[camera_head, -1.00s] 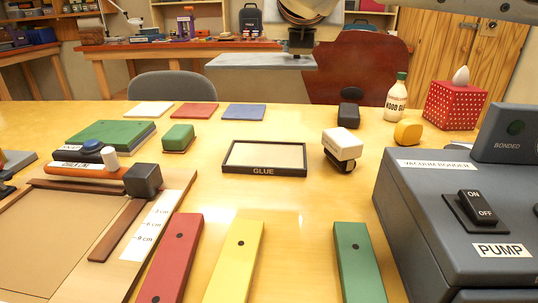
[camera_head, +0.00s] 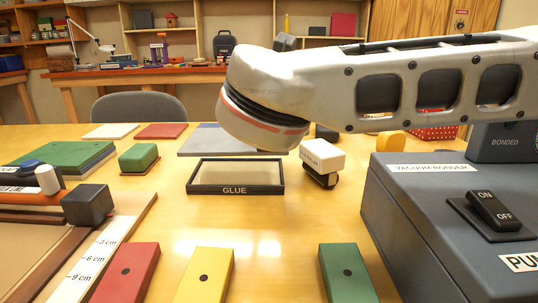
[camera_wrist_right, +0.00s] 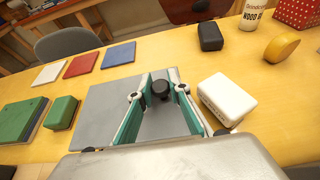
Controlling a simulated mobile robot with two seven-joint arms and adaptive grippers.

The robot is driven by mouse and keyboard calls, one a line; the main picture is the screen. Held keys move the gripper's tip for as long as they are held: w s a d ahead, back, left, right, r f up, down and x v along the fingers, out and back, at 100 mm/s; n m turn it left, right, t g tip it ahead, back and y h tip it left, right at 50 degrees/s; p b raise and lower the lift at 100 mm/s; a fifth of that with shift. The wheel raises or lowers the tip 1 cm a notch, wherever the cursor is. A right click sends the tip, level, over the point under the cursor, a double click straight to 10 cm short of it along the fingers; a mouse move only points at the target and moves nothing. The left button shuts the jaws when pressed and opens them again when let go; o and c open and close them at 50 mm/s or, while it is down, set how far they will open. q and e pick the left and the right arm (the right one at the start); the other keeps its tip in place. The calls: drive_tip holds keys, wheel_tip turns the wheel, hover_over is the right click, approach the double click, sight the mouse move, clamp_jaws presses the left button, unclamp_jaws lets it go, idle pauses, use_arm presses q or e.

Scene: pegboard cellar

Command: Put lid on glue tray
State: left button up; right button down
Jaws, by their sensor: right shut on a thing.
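The glue tray (camera_head: 235,190) is a shallow black-rimmed tray labelled GLUE, with a pale inside, on the table in the middle of the head view. The lid (camera_head: 203,143) is a flat grey plate with a black knob; it appears just beyond the tray's far rim, and its height is hard to judge. In the right wrist view the lid (camera_wrist_right: 100,112) hangs from my right gripper (camera_wrist_right: 160,98), whose green-padded fingers are shut on the black knob (camera_wrist_right: 160,88). My arm hides the gripper in the head view. My left gripper is not in view.
A white block-shaped tool (camera_head: 322,157) stands close to the tray's right. A green block (camera_head: 138,157) sits to its left. The grey vacuum bonder (camera_head: 440,215) fills the right side. Red, yellow (camera_head: 205,275) and green bars lie in front; the table between them and the tray is clear.

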wheel_tip(320, 180, down, 6)
drive_tip(key=shift+w+r+b, duration=0.1)
drive_tip(key=shift+r+b, duration=0.15)
drive_tip(key=shift+b, duration=0.65)
drive_tip(key=shift+f, duration=0.15)
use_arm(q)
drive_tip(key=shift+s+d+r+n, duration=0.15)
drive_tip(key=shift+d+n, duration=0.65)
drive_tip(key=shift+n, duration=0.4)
use_arm(e)
drive_tip(key=shift+r, duration=0.25)
drive_tip(key=shift+f, duration=0.25)
drive_tip(key=c, duration=1.9)
unclamp_jaws()
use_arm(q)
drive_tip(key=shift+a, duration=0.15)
